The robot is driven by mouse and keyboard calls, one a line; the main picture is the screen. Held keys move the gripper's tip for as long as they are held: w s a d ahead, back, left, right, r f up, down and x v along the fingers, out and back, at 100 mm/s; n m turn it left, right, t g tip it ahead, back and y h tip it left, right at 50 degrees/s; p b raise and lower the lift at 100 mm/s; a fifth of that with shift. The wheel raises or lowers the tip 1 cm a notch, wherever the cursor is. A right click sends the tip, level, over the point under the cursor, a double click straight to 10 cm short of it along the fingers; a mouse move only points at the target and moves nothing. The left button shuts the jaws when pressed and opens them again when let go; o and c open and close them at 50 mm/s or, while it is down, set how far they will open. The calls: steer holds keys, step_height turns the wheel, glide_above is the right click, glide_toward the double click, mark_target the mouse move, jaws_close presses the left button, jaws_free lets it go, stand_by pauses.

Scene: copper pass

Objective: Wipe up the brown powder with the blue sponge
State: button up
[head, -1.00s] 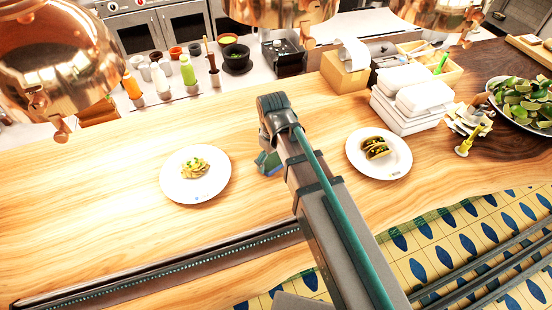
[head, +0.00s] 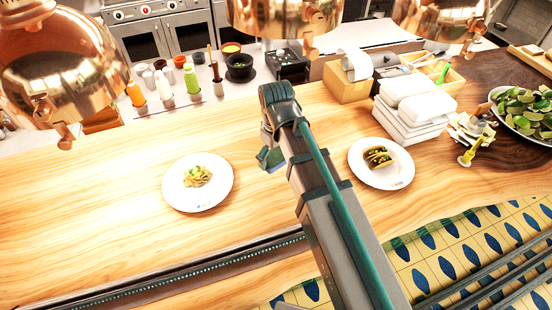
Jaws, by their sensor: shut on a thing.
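My gripper (head: 268,156) hangs low over the wooden counter (head: 110,165), between the two plates, and is partly hidden behind my own arm. It is shut on the blue sponge (head: 275,166), of which only a small bluish bit shows at the gripper's lower end. I cannot tell whether the sponge touches the counter. No brown powder can be made out; my arm hides part of the counter.
A plate of food (head: 197,205) lies left of my gripper, and a plate with tacos (head: 381,183) lies right. White containers (head: 415,124) and a bowl of limes (head: 524,133) stand at right. Copper lamps (head: 52,75) hang above. The left counter is clear.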

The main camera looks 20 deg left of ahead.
steer(key=shift+r, duration=1.5)
